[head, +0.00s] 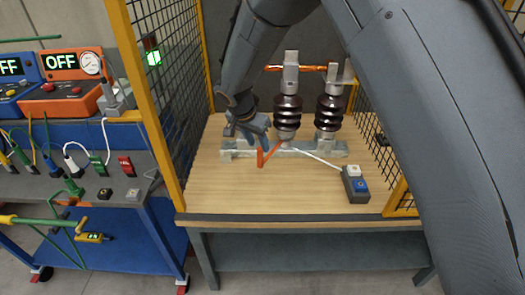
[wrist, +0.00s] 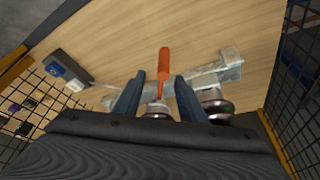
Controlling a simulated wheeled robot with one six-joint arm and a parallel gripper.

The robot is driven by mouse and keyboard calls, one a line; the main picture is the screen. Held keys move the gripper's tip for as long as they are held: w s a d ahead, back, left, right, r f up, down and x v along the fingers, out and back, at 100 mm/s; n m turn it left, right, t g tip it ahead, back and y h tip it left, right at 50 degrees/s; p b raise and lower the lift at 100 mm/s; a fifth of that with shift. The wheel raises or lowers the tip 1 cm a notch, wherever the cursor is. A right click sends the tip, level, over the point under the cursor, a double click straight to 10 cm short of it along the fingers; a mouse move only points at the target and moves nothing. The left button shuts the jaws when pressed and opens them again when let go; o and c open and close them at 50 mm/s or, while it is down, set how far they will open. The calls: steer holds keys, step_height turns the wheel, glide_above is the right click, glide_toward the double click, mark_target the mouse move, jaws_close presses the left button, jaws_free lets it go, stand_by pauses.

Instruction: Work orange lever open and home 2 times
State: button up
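The orange lever (head: 260,158) sits at the front of the isolator base, left of the middle, and shows as a bent orange shape. In the wrist view its handle (wrist: 163,62) points away from me, between and beyond my fingertips. My gripper (head: 258,126) is open just above and behind the lever, with a gap on both sides of it.
A small box with white and blue buttons (head: 355,185) stands on the wooden table (head: 230,190) at right, joined by a white rod or cable. Yellow-framed mesh (head: 180,75) fences both sides. A blue bench (head: 90,150) with controls stands left. The table front is clear.

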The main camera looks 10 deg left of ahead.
mark_target(258, 149)
steer(key=shift+a+b+x, duration=0.2)
steer(key=shift+b+x, duration=0.35)
steer(key=shift+x, duration=0.2)
steer(key=shift+a+b+x, duration=0.15)
steer(key=shift+b+x, duration=0.35)
steer(key=shift+x, duration=0.3)
steer(key=shift+p+x, duration=1.25)
steer(key=shift+x, duration=2.6)
steer(key=shift+s, duration=0.1)
jaws_close()
